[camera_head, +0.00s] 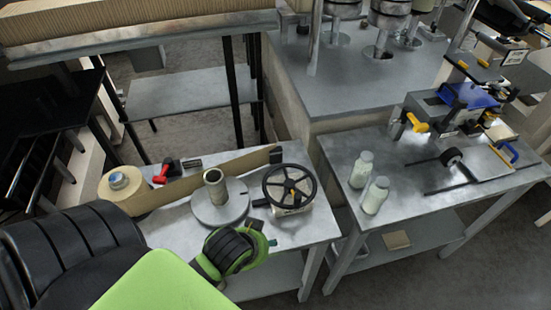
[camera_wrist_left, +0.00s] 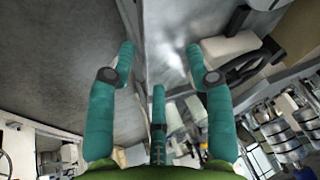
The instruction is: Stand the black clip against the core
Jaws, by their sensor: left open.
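A small black piece (camera_head: 276,155) is at the right end of the brown kraft strip (camera_head: 225,165). Another small dark piece (camera_head: 192,164) lies behind the strip. I cannot tell which is the black clip. My left gripper (camera_head: 270,242) is at the table's front edge, in front of the plate and apart from the core. My right gripper is not in view.
A black handwheel (camera_head: 290,187) stands right of the core; it also shows in the left wrist view (camera_wrist_left: 250,62). A kraft roll (camera_head: 122,187) and a red-handled tool (camera_head: 164,171) are at left. Two jars (camera_head: 368,183) stand on the right table.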

